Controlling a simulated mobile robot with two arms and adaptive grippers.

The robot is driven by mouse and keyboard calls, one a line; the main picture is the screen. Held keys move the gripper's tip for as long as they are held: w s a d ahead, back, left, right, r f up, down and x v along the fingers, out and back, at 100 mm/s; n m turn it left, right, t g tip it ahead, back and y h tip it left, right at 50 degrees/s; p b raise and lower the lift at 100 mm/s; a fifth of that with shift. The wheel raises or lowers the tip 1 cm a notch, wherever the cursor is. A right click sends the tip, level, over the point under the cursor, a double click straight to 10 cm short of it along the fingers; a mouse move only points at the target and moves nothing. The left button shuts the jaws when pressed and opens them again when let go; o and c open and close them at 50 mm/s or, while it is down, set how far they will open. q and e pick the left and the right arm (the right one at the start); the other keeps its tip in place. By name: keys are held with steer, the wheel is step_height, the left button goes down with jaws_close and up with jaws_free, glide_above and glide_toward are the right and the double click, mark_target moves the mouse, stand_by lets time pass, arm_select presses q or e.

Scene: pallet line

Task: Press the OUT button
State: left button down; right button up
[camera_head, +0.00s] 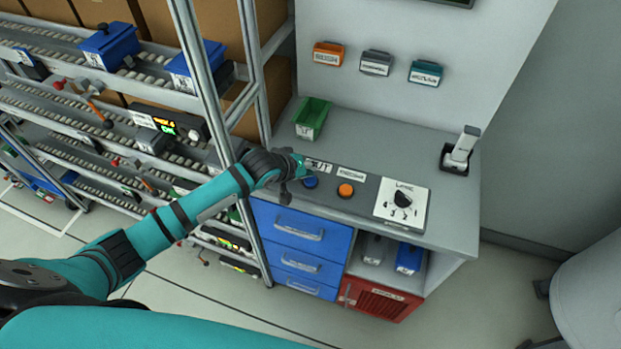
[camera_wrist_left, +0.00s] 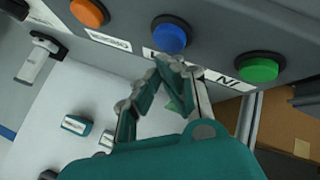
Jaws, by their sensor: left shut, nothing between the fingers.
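The blue button (camera_head: 310,182) is on the grey panel at the front of the counter. The label behind it (camera_head: 319,166) is partly covered and seems to end in "UT". My left gripper (camera_head: 298,168) is shut and empty just left of and behind the blue button. In the left wrist view, the shut fingertips (camera_wrist_left: 174,65) are just below the blue button (camera_wrist_left: 170,38) and cover part of its label; I cannot tell whether they touch the panel. The green button (camera_wrist_left: 258,67), with an "IN" label (camera_wrist_left: 228,81), is hidden in the head view. My right gripper is not in view.
An orange button (camera_head: 345,190) and a black knob (camera_head: 403,200) on a white plate are further right on the panel. A green bin (camera_head: 312,118) stands behind the gripper. A metal rack (camera_head: 208,80) is close on the left. The counter behind the panel is mostly clear.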

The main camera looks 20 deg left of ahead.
arm_select(q)
steer(key=shift+f, duration=0.15)
steer(key=shift+f, duration=0.25)
steer(key=shift+f, duration=0.5)
stand_by(0.8)
steer(key=shift+r, duration=0.1)
steer(key=shift+r+p, duration=0.8)
steer(key=shift+p, duration=0.15)
step_height(320, 180, up, 3)
steer(key=p, duration=0.3)
steer(key=shift+r, duration=0.1)
steer(key=shift+r+b, duration=0.2)
steer(key=shift+b, duration=0.1)
steer(key=shift+r, duration=0.7)
